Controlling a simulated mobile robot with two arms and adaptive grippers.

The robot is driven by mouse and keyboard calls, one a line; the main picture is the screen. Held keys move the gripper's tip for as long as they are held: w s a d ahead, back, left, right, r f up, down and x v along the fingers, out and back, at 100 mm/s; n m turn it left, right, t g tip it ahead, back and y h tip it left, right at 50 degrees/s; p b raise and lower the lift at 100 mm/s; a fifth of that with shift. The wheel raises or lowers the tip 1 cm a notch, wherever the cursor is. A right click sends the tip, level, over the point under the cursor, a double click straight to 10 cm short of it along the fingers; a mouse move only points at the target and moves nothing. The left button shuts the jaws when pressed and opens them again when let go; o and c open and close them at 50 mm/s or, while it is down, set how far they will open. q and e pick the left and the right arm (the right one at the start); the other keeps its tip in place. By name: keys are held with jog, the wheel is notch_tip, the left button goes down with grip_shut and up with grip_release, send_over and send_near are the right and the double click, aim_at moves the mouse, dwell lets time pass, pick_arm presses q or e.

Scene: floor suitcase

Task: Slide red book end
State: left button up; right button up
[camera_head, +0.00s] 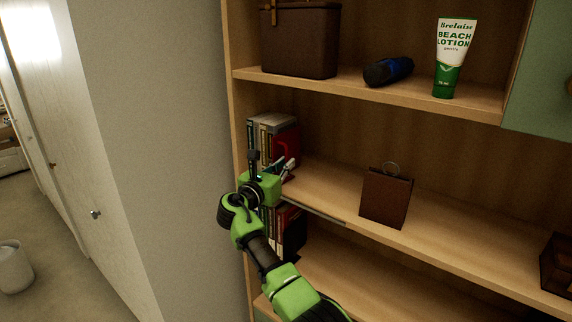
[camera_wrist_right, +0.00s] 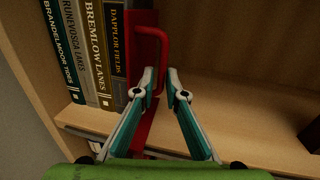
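The red book end (camera_head: 289,148) stands on the middle shelf at its left end, against the right side of a row of upright books (camera_head: 262,133). In the right wrist view its red handle (camera_wrist_right: 151,31) rises in a loop, and the books (camera_wrist_right: 92,45) are directly left of it. My right gripper (camera_head: 288,165) is at the handle. My left gripper is out of view.
A brown bag-like object (camera_head: 386,196) with a ring on top stands farther right on the middle shelf (camera_head: 330,185); the shelf between is clear. A dark box (camera_head: 300,42), blue object (camera_head: 388,71) and lotion tube (camera_head: 452,58) are above. The cabinet's side panel is close on the left.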

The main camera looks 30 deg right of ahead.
jog(key=v, duration=1.1)
